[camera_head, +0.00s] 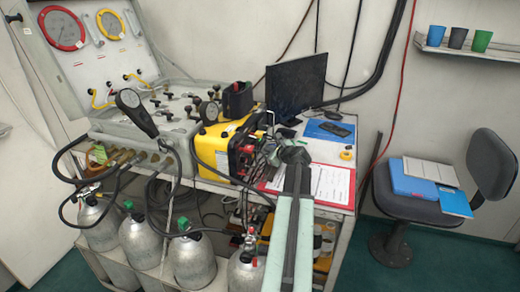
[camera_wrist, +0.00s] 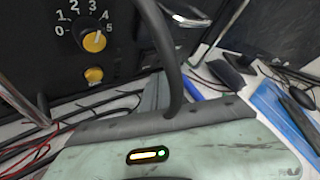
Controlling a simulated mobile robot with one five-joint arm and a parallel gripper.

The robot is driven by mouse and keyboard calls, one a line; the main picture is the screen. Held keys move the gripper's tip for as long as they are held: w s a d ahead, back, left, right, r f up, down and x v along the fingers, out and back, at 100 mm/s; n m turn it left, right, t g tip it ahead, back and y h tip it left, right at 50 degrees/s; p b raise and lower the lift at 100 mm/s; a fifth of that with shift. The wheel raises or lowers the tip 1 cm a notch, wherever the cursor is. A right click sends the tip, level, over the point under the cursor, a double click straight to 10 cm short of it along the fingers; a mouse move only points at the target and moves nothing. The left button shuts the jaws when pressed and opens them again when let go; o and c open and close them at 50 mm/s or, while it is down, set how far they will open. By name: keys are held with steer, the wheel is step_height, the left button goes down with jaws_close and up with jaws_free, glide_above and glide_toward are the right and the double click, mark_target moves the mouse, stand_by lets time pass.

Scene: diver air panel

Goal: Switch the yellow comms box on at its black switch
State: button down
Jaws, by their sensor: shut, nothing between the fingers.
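The yellow comms box (camera_head: 212,148) stands on the bench, with its black front panel facing right toward my arm. In the wrist view that black panel (camera_wrist: 35,55) fills the upper left. It carries a numbered dial with a yellow-faced knob (camera_wrist: 94,41) pointing near 5 and a small yellow round part (camera_wrist: 93,75) below. I cannot clearly make out the black switch. My gripper (camera_head: 272,147) is shut and empty, close to the box's front; its tips blend into dark cables, so I cannot tell whether they touch anything.
A black monitor (camera_head: 296,86) stands behind. A red clipboard with papers (camera_head: 330,184) and a blue folder (camera_head: 325,131) lie to the right. Gas cylinders (camera_head: 195,262) stand below; a chair (camera_head: 420,205) is at right.

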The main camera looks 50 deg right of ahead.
steer(key=shift+s+d+r+p, duration=0.1)
steer(key=shift+s+d, duration=0.15)
steer(key=shift+s, duration=0.55)
steer(key=shift+s+d+r+p, duration=0.15)
steer(key=shift+s+d, duration=0.1)
steer(key=shift+s, duration=0.55)
steer(key=shift+s+d+r+p, duration=0.1)
steer(key=shift+s+d, duration=0.15)
steer(key=shift+s, duration=0.55)
steer(key=shift+s+f, duration=0.1)
